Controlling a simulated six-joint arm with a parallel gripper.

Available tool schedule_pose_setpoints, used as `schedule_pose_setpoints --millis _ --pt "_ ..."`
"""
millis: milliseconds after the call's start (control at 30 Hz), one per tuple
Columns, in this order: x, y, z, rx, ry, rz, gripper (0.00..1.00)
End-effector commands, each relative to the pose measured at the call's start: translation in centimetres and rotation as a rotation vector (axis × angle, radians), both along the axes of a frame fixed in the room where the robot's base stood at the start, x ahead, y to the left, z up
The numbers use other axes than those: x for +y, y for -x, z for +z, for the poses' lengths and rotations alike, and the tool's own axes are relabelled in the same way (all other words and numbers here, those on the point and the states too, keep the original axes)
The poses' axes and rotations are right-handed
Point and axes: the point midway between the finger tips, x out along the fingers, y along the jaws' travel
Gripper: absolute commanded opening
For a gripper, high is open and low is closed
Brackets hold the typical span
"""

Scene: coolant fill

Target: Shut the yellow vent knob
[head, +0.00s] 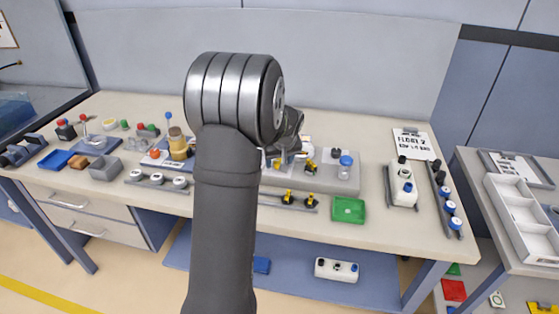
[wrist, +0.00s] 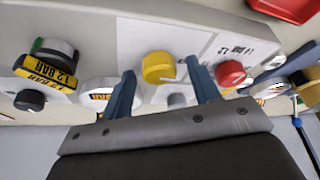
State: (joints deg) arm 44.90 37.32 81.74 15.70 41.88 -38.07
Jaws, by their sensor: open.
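The yellow vent knob (wrist: 158,66) is a round cap on a white panel in the wrist view. A red knob (wrist: 230,73) sits just right of the right finger. In the head view my arm hides most of the gripper, and the yellow vent knob cannot be picked out with certainty.
The wrist view shows a 12 BAR gauge (wrist: 52,62) and a dark knob (wrist: 30,99) at left. In the head view a grey block (head: 325,184) with a blue-capped part (head: 346,160) stands right of my arm. A green tray (head: 348,210) lies in front.

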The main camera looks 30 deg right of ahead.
Motion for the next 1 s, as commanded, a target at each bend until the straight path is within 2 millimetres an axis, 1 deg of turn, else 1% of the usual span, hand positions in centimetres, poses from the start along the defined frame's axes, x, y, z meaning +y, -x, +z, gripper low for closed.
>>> schedule_pose_setpoints --millis 267,400,500,767,1000 --pt "-0.02 -0.05 -0.11 0.0 0.0 0.0 0.56" --pt "-0.01 -0.05 -0.1 0.0 0.0 0.0 0.28" --pt "-0.01 -0.04 -0.1 0.0 0.0 0.0 0.11" --pt "0.04 -0.06 -0.08 0.0 0.0 -0.021 0.11" --pt "0.15 -0.08 -0.07 0.001 0.0 -0.13 0.11"
